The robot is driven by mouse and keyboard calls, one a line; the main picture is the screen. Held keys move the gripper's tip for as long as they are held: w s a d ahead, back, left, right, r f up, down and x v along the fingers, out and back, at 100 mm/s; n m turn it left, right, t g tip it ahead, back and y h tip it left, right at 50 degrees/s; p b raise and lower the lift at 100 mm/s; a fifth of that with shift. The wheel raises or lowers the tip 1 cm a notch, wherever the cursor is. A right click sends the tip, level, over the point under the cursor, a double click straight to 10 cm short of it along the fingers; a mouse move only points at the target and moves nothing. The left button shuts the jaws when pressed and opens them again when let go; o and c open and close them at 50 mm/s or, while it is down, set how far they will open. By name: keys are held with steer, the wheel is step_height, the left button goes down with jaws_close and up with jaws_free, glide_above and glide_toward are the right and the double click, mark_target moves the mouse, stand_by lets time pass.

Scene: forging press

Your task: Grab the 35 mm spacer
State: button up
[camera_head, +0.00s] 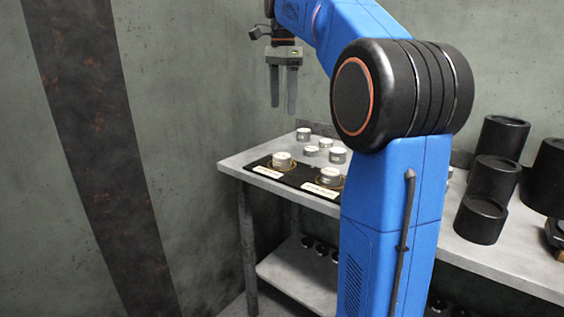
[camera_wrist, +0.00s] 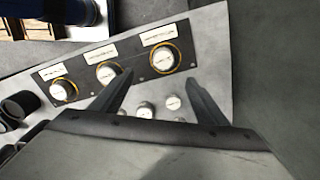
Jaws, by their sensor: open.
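My gripper (camera_head: 284,92) is open and empty, fingers pointing down, raised above the left end of a grey table (camera_head: 236,160). It also shows in the wrist view (camera_wrist: 160,88). Several short light-metal cylinders stand on the table. One (camera_head: 282,160) and another (camera_head: 330,175) sit in yellow rings on a black labelled board (camera_head: 300,178). Several loose ones, such as this cylinder (camera_head: 303,134) and this one (camera_head: 338,155), stand behind the board. In the wrist view three ringed cylinders show, one at the right (camera_wrist: 161,57). The label text is too small to read, so I cannot tell which is the 35 mm spacer.
Large black cylinders (camera_head: 480,218) stand on the table at the right. A lower shelf (camera_head: 300,280) holds several small dark round parts. A wall (camera_head: 185,90) is close behind and left of the table. My blue arm hides the table's middle.

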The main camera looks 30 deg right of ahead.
glide_above(283, 156)
steer(key=shift+m, duration=0.4)
steer(key=f, duration=1.1)
steer(key=shift+d+f, duration=0.2)
steer(key=shift+w+a+f, duration=0.1)
steer(key=shift+f, duration=1.25)
steer(key=shift+w+a+f, duration=0.1)
steer(key=shift+f, duration=1.25)
jaws_close()
